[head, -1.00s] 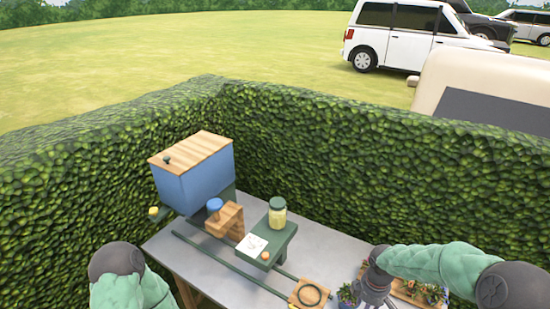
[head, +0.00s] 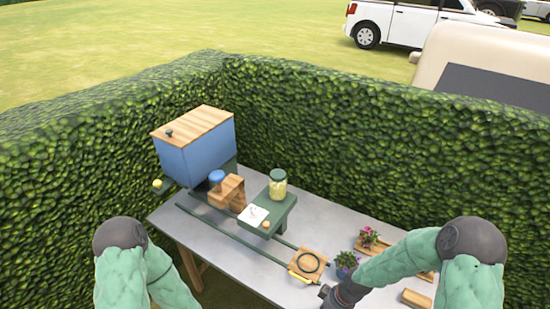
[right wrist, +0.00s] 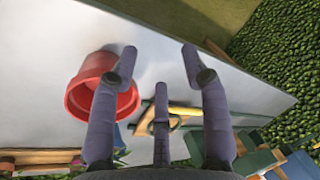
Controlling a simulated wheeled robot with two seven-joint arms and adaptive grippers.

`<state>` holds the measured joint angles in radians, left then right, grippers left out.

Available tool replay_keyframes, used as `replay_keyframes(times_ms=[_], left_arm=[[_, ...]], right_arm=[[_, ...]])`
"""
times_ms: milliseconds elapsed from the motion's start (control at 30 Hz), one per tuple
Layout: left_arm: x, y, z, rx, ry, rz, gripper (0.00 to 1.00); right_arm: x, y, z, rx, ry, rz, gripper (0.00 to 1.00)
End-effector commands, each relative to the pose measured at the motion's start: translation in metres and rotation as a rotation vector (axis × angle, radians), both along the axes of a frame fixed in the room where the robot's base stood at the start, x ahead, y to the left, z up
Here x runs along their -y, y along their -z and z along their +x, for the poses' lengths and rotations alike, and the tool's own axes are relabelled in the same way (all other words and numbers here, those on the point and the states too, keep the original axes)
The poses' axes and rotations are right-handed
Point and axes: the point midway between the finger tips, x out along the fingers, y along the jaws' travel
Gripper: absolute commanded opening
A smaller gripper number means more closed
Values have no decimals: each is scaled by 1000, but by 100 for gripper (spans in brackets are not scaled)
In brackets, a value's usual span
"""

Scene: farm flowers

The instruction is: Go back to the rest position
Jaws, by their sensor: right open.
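A blue box with a wooden lid (head: 195,150), a green stand (head: 270,220) with a jar (head: 277,184) and dark rails lie on the table. Potted flowers (head: 346,262) and a pink-flowered plant (head: 369,237) stand right. A hedge (head: 400,165) walls the back.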

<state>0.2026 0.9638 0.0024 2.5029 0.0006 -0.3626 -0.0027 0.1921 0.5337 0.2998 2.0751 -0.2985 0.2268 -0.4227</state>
Motion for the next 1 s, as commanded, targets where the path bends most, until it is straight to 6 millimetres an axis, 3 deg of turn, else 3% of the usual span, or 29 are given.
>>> replay_keyframes(times_ms=[33,200,567,1000], left_arm=[[0,0,0,0,0,0,46],[0,0,0,0,0,0,46],[0,0,0,0,0,0,46],[0,72,0,-1,0,0,46]], right_arm=[[-14,14,-17,-33,68,26,47],[-43,43,-54,-101,326,75,47],[-64,72,-114,-198,685,70,47],[-63,144,-114,-194,697,70,47]])
